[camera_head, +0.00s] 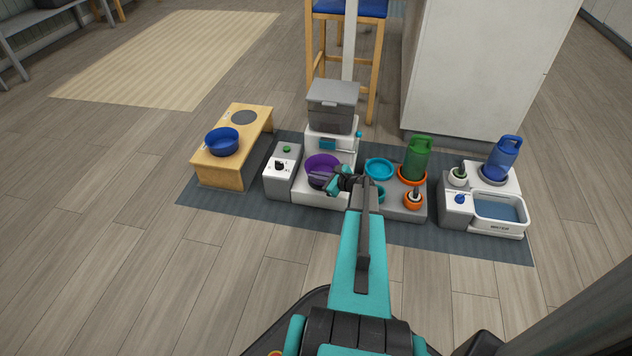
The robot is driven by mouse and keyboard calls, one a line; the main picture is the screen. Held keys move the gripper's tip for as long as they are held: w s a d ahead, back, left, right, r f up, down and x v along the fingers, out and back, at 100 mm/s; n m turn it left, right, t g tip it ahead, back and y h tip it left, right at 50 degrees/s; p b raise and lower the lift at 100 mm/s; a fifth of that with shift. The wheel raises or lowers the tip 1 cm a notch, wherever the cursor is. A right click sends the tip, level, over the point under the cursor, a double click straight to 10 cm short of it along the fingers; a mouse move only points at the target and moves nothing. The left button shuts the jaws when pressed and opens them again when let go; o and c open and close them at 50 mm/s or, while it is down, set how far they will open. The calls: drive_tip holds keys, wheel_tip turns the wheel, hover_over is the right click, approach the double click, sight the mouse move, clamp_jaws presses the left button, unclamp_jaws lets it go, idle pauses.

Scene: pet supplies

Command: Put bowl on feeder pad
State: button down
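A purple bowl (322,165) is at the front of the white feeder (342,152), whose grey hopper (332,102) rises behind it. A dark patch (316,182) shows just below the bowl, perhaps the feeder pad; I cannot tell if the bowl rests on it. My gripper (336,180) is at the bowl's front right edge and overlaps it in the picture. Its fingers are small and partly hidden, so whether they grip the rim is unclear. A blue bowl (222,142) sits on the wooden stand (229,171), in front of a dark round spot.
A grey control box (283,172) stands left of the feeder. Right of it is a grey station (405,210) with a light blue bowl (379,168) and a green bottle (417,158). A white water unit (484,229) is farther right. The mat's front strip (300,207) is clear.

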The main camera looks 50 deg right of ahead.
drive_tip(key=shift+f+b, duration=0.4)
drive_tip(key=shift+f, duration=0.65)
drive_tip(key=shift+f, duration=0.1)
drive_tip(key=c, duration=2)
unclamp_jaws()
drive_tip(key=shift+s+r, duration=0.4)
drive_tip(key=shift+s, duration=0.1)
drive_tip(key=p+v, duration=0.4)
drive_tip(key=v, duration=0.7)
drive_tip(key=shift+f, duration=0.1)
